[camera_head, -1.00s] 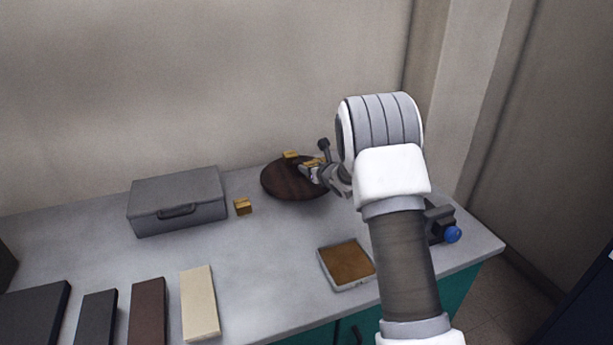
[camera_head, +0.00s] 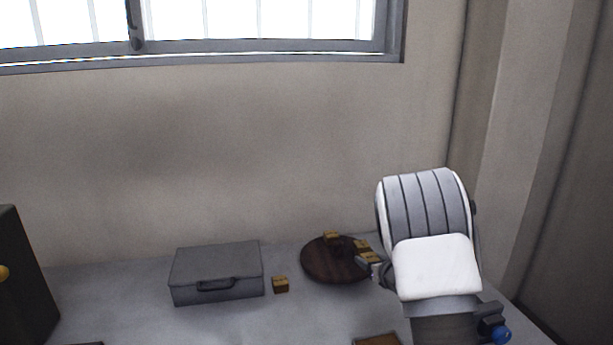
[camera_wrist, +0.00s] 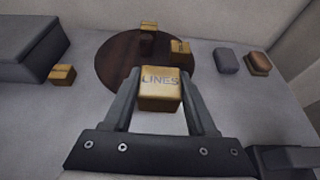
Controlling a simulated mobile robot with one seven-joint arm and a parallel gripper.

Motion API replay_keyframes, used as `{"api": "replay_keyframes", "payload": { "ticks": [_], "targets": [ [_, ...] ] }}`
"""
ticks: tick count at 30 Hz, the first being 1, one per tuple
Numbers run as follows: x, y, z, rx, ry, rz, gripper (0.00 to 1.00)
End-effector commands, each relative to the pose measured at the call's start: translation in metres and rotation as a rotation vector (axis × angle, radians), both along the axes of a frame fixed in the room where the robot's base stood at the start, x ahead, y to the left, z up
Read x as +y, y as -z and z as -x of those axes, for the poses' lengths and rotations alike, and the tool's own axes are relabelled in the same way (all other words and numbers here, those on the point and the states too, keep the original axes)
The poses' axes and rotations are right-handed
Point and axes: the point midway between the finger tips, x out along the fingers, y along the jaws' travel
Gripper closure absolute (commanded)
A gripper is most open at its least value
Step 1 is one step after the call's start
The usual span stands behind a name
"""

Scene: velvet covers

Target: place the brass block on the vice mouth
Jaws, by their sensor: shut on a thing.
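My gripper (camera_wrist: 160,86) is shut on a brass block (camera_wrist: 160,92) with the letters LINES on it. In the wrist view it is in front of the near part of a round dark-brown disc (camera_wrist: 112,66); I cannot tell if the block still touches it. Two other brass blocks, one at the back (camera_wrist: 148,27) and one at the right (camera_wrist: 181,54), are on the disc. In the head view my gripper (camera_head: 374,264) is at the disc's right side (camera_head: 325,268). The vice (camera_head: 490,315), dark with a blue knob (camera_head: 501,335), is partly visible right of my arm.
Another brass block (camera_head: 280,285) is on the table beside a grey case (camera_head: 217,272). A grey block (camera_wrist: 226,61) and a brown-topped block (camera_wrist: 259,62) are right of the disc. The brown top of a square tray (camera_head: 376,340) shows at the bottom edge. A dark cabinet (camera_head: 20,275) stands left.

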Motion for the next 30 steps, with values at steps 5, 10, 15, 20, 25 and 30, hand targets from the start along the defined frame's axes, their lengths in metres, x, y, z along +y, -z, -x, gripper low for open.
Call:
{"api": "replay_keyframes", "payload": {
  "ticks": [5, 10, 15, 20, 25, 30],
  "targets": [
    [0.03, 0.012, 0.03, 0.002, 0.019, 0.002, 1.0],
    [0.047, 0.019, 0.063, 0.0, 0.058, 0.003, 1.0],
    [0.054, 0.015, 0.099, -0.002, 0.112, 0.004, 1.0],
    [0.052, 0.005, 0.128, -0.003, 0.159, 0.002, 1.0],
    [0.048, -0.004, 0.145, -0.005, 0.188, -0.001, 1.0],
    [0.047, -0.006, 0.149, -0.006, 0.196, -0.002, 1.0]
  ]
}}
